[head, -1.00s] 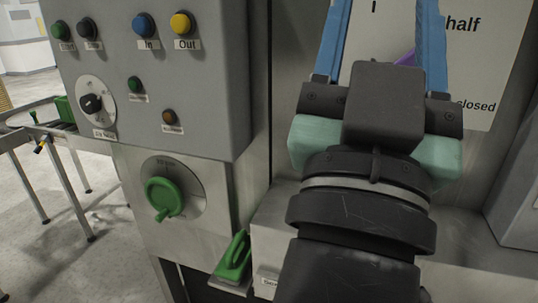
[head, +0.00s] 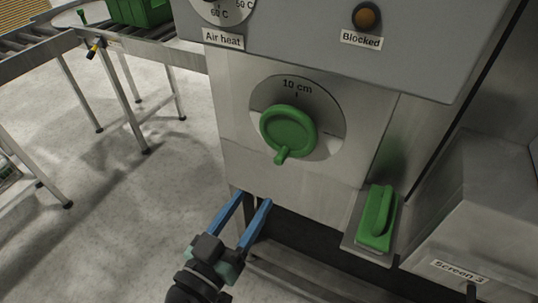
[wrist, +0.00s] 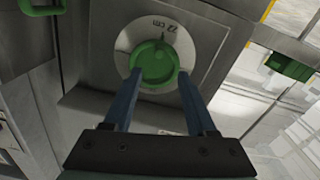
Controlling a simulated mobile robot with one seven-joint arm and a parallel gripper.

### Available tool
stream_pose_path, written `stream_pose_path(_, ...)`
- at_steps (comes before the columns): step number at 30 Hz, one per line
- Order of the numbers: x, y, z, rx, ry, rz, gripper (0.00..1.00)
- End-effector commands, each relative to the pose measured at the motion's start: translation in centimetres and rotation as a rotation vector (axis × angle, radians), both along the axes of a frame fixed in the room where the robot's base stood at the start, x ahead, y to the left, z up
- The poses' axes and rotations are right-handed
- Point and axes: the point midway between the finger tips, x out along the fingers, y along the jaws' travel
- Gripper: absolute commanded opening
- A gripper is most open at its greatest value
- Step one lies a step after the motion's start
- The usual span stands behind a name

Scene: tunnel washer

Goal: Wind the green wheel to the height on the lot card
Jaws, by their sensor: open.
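The green wheel (head: 288,132) sits on a round grey dial plate (head: 334,118) on the steel cabinet front, its small handle pointing down and slightly left. The dial shows "10 cm" above the wheel in the head view. In the wrist view the wheel (wrist: 154,64) appears between my fingertips, with an upside-down marking that looks like 22 cm. My gripper (head: 254,200) has its blue fingers open and empty, below and left of the wheel in the head view, apart from it. No lot card is recognisable now.
A green handle (head: 377,216) stands on a small ledge right of the dial. A box labelled "Screen 3" (head: 475,220) juts out at right. A roller conveyor (head: 35,62) with a green crate (head: 140,10) is at upper left. Open floor (head: 130,205) lies left of the cabinet.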

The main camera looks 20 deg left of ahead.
Motion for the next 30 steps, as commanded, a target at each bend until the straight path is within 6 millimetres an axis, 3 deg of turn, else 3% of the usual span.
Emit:
stream_pose_path(9,6.8,-0.3,0.6,0.001,-0.001,-0.004,0.57)
stream_pose_path(15,9.9,-0.4,0.3,0.0,-0.001,-0.003,0.57)
stream_pose_path(21,11.3,-0.5,0.2,0.002,0.0,-0.002,0.57)
stream_pose_path(30,11.4,-0.5,0.1,0.002,0.0,-0.002,0.57)
